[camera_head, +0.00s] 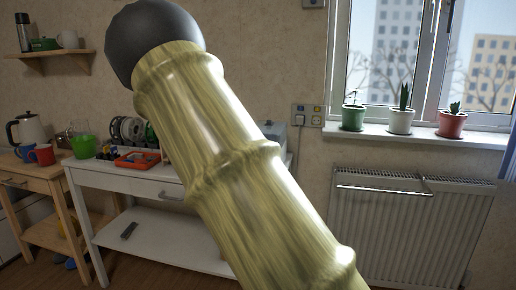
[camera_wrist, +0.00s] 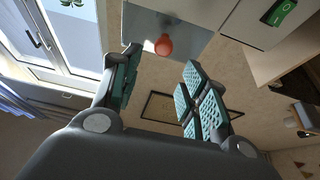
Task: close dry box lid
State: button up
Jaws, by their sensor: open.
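In the wrist view, my gripper (camera_wrist: 162,58) is open, with teal ribbed pads and nothing between them. A round red knob (camera_wrist: 164,46) on a grey panel (camera_wrist: 140,22) shows just beyond and between the fingertips. No contact is visible. A light grey housing (camera_wrist: 245,20) with a green switch (camera_wrist: 280,12) is beside the panel. I cannot tell for sure whether the panel is the dry box lid, or how far open it is. In the head view, a grey box (camera_head: 274,131) on the white table is mostly hidden behind my arm; my gripper is not visible there.
The white table (camera_head: 110,172) holds a green bowl (camera_head: 83,146), spools (camera_head: 128,130) and a red tray (camera_head: 137,160). A wooden side table (camera_head: 30,172) is at left. A radiator (camera_head: 410,225) and potted plants (camera_head: 400,121) on the sill are at right.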

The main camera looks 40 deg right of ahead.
jog(key=v, duration=0.6)
dwell(0.5)
jog(key=s+a+f+n+g+y, duration=0.1)
jog(key=a+f+n+y, duration=0.15)
jog(key=f, duration=0.75)
jog(key=s+a+f+n+g+y, duration=0.15)
jog(key=f+y, duration=0.25)
jog(key=f, duration=0.6)
jog(key=s+a+f+n+y, duration=0.1)
jog(key=a+f+n+y, duration=0.15)
jog(key=f, duration=0.75)
jog(key=s+a+f+n+g+y, duration=0.1)
jog(key=s+a+f+g+y, duration=0.1)
jog(key=s+a+f, duration=0.35)
jog(key=s+a+f+g+y, duration=0.2)
jog(key=s+f, duration=0.4)
jog(key=f, duration=0.2)
jog(key=s+a+f+n+g+y, duration=0.1)
jog(key=s+a+f+g+y, duration=0.15)
jog(key=s+f, duration=0.4)
jog(key=s+a+f+n+g+y, duration=0.1)
jog(key=s+a+f+g, duration=0.1)
jog(key=s+a+f, duration=0.45)
jog(key=s+a+f+n+g+y, duration=0.1)
jog(key=s+a+g+y, duration=0.15)
jog(key=s, duration=0.75)
notch_tip(320, 180, up, 27)
jog(key=p, duration=2.7)
jog(key=shift+s+a+h, duration=0.4)
jog(key=shift+s+a, duration=0.05)
